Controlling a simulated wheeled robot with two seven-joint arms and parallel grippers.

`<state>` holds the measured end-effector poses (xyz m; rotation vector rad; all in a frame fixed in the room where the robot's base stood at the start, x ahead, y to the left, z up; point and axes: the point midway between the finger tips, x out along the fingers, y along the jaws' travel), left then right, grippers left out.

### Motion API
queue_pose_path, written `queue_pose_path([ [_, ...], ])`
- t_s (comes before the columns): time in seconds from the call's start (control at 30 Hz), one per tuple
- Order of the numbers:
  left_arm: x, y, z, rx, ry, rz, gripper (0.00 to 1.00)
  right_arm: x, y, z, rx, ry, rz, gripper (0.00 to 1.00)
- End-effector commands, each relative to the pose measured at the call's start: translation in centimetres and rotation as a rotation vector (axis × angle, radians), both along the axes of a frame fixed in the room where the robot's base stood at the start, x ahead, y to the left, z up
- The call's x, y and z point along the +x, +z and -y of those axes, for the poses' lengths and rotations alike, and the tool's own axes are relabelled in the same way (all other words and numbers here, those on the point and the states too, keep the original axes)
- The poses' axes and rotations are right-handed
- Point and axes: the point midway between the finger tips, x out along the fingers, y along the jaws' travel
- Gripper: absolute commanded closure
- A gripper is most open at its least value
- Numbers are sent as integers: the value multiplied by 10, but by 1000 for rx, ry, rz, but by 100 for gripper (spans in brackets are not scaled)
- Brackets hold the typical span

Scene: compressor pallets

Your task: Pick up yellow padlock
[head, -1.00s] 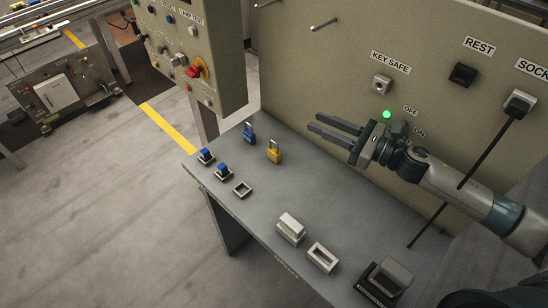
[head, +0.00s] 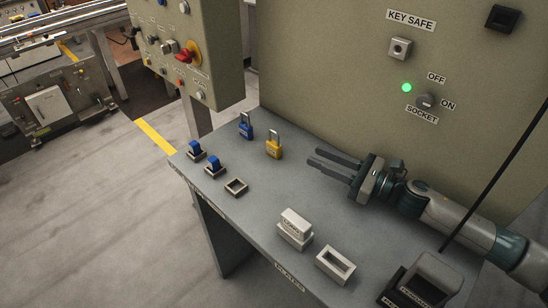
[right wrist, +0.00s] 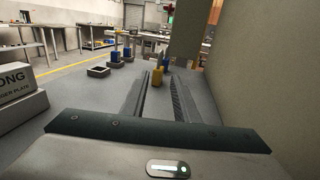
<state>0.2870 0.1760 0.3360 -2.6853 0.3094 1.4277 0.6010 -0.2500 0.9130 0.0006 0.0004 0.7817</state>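The yellow padlock (head: 274,149) stands upright on the grey table (head: 262,205), near its far end, with its shackle up. My right gripper (head: 334,161) comes in from the right, low over the table, with its fingers apart and nothing between them. It points left toward the padlock, with a clear gap between fingertips and padlock. In the right wrist view the yellow padlock (right wrist: 157,77) shows ahead, roughly between the tips of the open fingers (right wrist: 160,92). My left gripper is not in view.
A blue padlock (head: 246,131) stands just left of the yellow one. Two blue items in holders (head: 196,150) and an empty square holder (head: 236,187) sit along the left edge. White blocks (head: 295,228) stand nearer. The panel wall (head: 330,80) rises behind the table.

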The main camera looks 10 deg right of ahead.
Motion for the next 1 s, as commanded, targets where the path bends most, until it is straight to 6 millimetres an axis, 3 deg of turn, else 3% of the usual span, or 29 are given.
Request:
queue_pose_path([
  [0.57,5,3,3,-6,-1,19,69,3,-2,-3,1,0,1,72],
  [0.8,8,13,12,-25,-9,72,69,20,1,-20,1,0,2,72],
  [1.0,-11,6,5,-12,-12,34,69,43,1,-42,3,0,1,72],
])
